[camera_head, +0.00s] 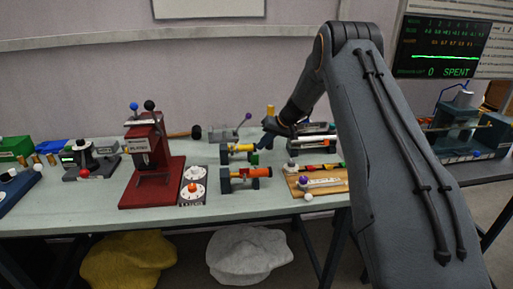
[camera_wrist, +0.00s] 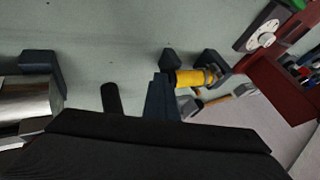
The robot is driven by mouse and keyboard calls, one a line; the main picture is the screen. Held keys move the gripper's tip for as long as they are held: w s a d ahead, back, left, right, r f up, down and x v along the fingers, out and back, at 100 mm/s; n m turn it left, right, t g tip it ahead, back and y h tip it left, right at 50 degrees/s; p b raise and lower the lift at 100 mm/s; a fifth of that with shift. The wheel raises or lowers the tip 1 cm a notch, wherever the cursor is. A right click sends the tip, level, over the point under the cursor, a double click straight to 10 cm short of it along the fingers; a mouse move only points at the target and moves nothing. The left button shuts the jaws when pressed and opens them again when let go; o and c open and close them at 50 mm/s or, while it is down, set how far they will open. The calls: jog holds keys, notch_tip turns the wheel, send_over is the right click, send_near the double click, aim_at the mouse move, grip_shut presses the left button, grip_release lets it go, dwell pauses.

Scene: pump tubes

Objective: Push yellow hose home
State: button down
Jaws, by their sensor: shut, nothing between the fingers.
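The yellow hose (camera_head: 239,148) lies level in dark supports in the middle of the table. It also shows in the wrist view (camera_wrist: 191,78), with a dark support near each end. My gripper (camera_head: 266,141) is shut and empty, pointing down by the hose's right end. In the wrist view my shut fingers (camera_wrist: 163,97) are close beside the near end of the hose. I cannot tell whether they touch it. The hose's inner end and its fit in the support are not clear.
An orange tube (camera_head: 246,172) in similar supports lies in front. A wooden board (camera_head: 333,187) with small parts lies to the right. A silver cylinder (camera_wrist: 28,106) lies at left in the wrist view.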

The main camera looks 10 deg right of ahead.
jog(key=shift+a, duration=0.35)
jog(key=shift+d+f+b, duration=0.1)
jog(key=shift+d+b, duration=0.2)
jog(key=shift+d, duration=0.15)
jog(key=d+b, duration=0.1)
jog(key=d, duration=0.2)
jog(key=shift+d, duration=0.15)
jog(key=b+v, duration=0.3)
jog(key=v, duration=0.8)
jog(key=s+a+f+g+h, duration=0.1)
jog(key=s+a, duration=0.3)
jog(key=s, duration=1)
jog(key=s+a+f+g+h, duration=0.1)
jog(key=s+a+f, duration=0.3)
jog(key=s, duration=1)
jog(key=s+a+f+g+h, duration=0.2)
jog(key=s+a+h, duration=0.1)
jog(key=s, duration=1.2)
jog(key=shift+a+f, duration=0.3)
jog(key=shift+a, duration=0.3)
